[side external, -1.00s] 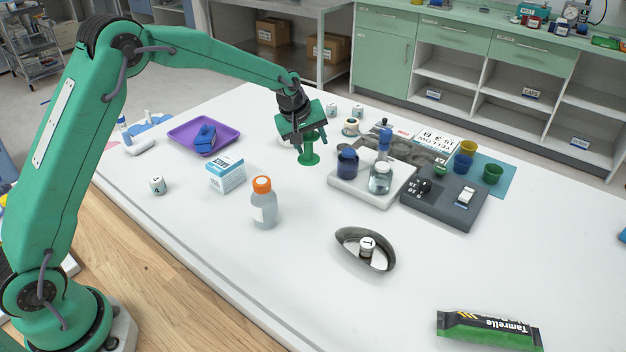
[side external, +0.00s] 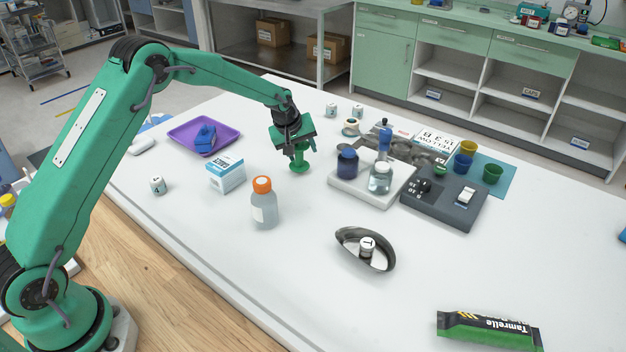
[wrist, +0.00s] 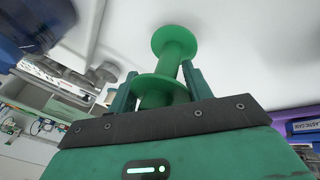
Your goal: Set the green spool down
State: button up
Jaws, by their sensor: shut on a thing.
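The green spool (side external: 299,167) is between the fingers of my gripper (side external: 300,152), in the middle of the white table's far half. My gripper is shut on it and points down. In the wrist view, the spool (wrist: 174,42) shows both round flanges, with a finger on each side of its core, and my gripper (wrist: 160,82) fills the lower part. The spool's lower flange is at or just above the tabletop; I cannot tell whether it touches.
A purple tray (side external: 180,141) with a blue item is to the left. A blue-and-white box (side external: 226,175) and an orange-capped bottle (side external: 264,208) stand nearer. A white platform (side external: 345,188) with jars is to the right. White table around the spool is clear.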

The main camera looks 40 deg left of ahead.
jog(key=shift+f, duration=0.7)
jog(key=o, duration=1)
jog(key=shift+f, duration=0.1)
jog(key=shift+v, duration=6.1)
